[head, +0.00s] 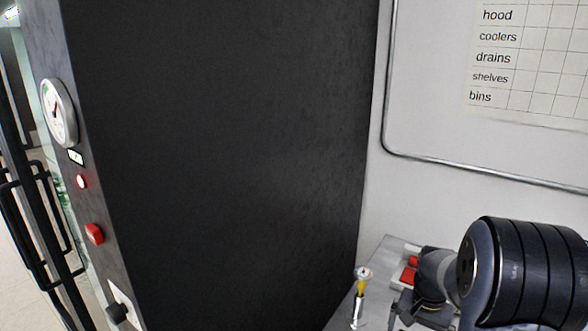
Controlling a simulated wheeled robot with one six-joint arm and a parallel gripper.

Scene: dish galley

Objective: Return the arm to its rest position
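My arm is at the lower right in the head view, its dark ribbed link close to the camera. My gripper (402,318) seems to be the dark part at the bottom edge, just left of this link. It is mostly cut off and hidden, so its fingers cannot be made out, nor whether it holds anything.
A grey counter (378,270) runs along the wall at the lower right. On it are a slim item with a yellow neck (361,285) and a light tray (398,277) with red pieces. A tall dark cabinet (230,150) with a gauge (58,113) and red button (94,233) fills the left and middle.

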